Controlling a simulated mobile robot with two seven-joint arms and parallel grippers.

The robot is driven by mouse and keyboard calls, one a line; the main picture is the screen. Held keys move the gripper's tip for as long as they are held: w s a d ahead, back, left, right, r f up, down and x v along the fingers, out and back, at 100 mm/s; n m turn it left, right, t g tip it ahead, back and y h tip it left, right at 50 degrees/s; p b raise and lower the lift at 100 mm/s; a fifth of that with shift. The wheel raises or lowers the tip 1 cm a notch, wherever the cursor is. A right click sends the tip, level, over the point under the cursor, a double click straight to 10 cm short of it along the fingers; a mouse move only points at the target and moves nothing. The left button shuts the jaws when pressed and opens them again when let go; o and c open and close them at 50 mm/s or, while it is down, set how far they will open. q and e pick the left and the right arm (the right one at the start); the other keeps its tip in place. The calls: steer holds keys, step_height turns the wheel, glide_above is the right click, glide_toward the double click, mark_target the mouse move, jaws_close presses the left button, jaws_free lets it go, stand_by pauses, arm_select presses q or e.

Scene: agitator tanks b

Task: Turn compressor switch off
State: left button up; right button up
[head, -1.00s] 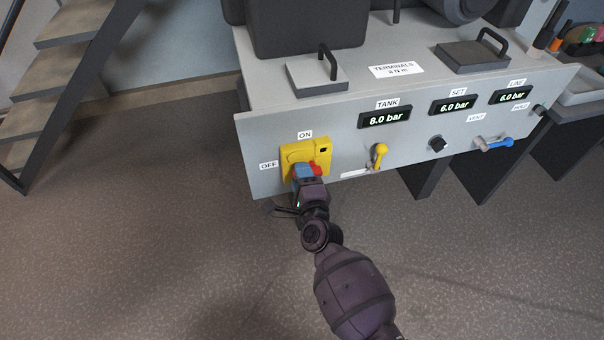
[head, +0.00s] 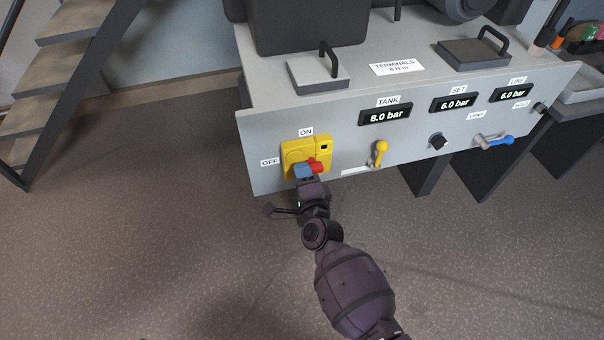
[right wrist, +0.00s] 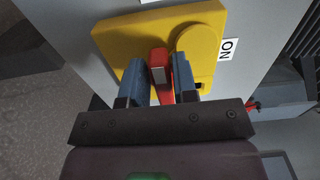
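The compressor switch is a yellow plate (head: 322,147) at the left end of the grey panel, with an ON label (head: 306,132) above it and an OFF label (head: 270,162) to its left. Its red handle (head: 317,166) is low on the plate, partly hidden by my gripper. My right gripper (head: 306,172) is at the handle. In the right wrist view its blue fingers (right wrist: 160,80) lie on either side of the red handle (right wrist: 160,64) and appear closed on it. The yellow plate (right wrist: 125,40) is just beyond.
Right of the switch are a small yellow lever (head: 381,152), a black knob (head: 438,141) and a blue-handled valve (head: 495,141). The tank display (head: 385,115) reads 8.0 bar. Stairs (head: 65,75) stand at the left. The floor before the panel is open.

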steer(key=shift+o, duration=1.4)
arm_select(q)
steer(key=shift+s+a+r+n+p, duration=0.15)
steer(key=shift+s+a+n+p, duration=0.2)
steer(key=shift+p, duration=0.65)
arm_select(e)
steer(key=v, duration=1)
steer(key=shift+s, duration=0.4)
arm_select(q)
steer(key=shift+w+d+r, duration=0.1)
steer(key=shift+d, duration=0.05)
arm_select(e)
steer(key=shift+d+r, duration=0.1)
steer(key=shift+d, duration=0.1)
